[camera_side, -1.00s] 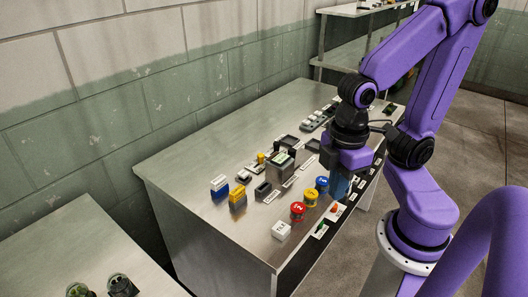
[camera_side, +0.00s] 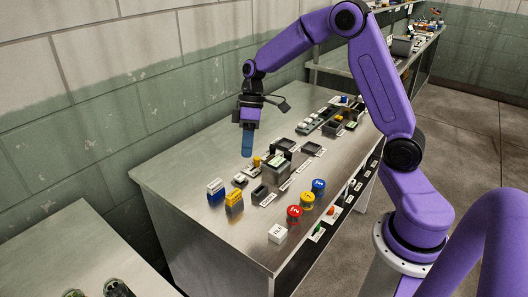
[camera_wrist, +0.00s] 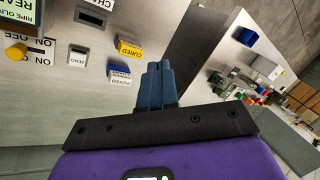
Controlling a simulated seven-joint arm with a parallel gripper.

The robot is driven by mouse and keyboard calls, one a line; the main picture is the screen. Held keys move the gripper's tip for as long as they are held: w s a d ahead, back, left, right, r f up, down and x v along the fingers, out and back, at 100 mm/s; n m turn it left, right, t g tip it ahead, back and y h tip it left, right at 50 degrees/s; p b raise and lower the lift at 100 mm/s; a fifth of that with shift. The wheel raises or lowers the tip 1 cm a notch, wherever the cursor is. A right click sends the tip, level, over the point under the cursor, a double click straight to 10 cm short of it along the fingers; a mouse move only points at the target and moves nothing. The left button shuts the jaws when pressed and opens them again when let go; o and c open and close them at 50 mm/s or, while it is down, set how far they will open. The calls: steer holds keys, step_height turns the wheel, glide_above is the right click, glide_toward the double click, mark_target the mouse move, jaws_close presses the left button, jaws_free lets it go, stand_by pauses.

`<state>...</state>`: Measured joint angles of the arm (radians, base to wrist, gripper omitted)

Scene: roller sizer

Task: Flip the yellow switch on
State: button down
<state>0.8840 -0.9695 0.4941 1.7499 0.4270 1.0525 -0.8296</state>
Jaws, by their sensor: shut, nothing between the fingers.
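The yellow switch (camera_side: 257,161) is a small yellow knob beside the grey display box on the steel bench. In the wrist view the yellow knob (camera_wrist: 15,51) is at the left edge, on a white plate with ON and OFF lettering. Its exact setting is hard to tell. My gripper (camera_side: 247,154) has blue fingers pointing down, above the back part of the bench and just left of the knob in the side view. In the wrist view my fingers (camera_wrist: 158,68) are together and empty, well to the right of the knob.
The grey display box (camera_side: 278,168) stands beside the knob. A blue block (camera_side: 215,190) and a yellow block (camera_side: 234,201) are at left. Red (camera_side: 294,214), yellow (camera_side: 307,200) and blue (camera_side: 319,186) round buttons line the front. A wall rises behind the bench.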

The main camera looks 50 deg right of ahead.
steer(key=w+d+f+m+t+y, duration=0.1)
steer(key=w+d+f, duration=0.1)
steer(key=w+d, duration=0.3)
steer(key=w+d+f+m+t+y, duration=0.1)
steer(key=w+d+f, duration=0.15)
steer(key=d, duration=0.55)
steer(key=m+t, duration=0.1)
steer(key=t, duration=0.2)
glide_toward(256, 158)
steer(key=d, duration=0.5)
steer(key=shift+r+y, duration=0.3)
steer(key=shift+y, duration=0.1)
steer(key=x, duration=1)
steer(key=shift+s, duration=0.2)
steer(key=shift+a, duration=0.1)
steer(key=shift+a, duration=1.75)
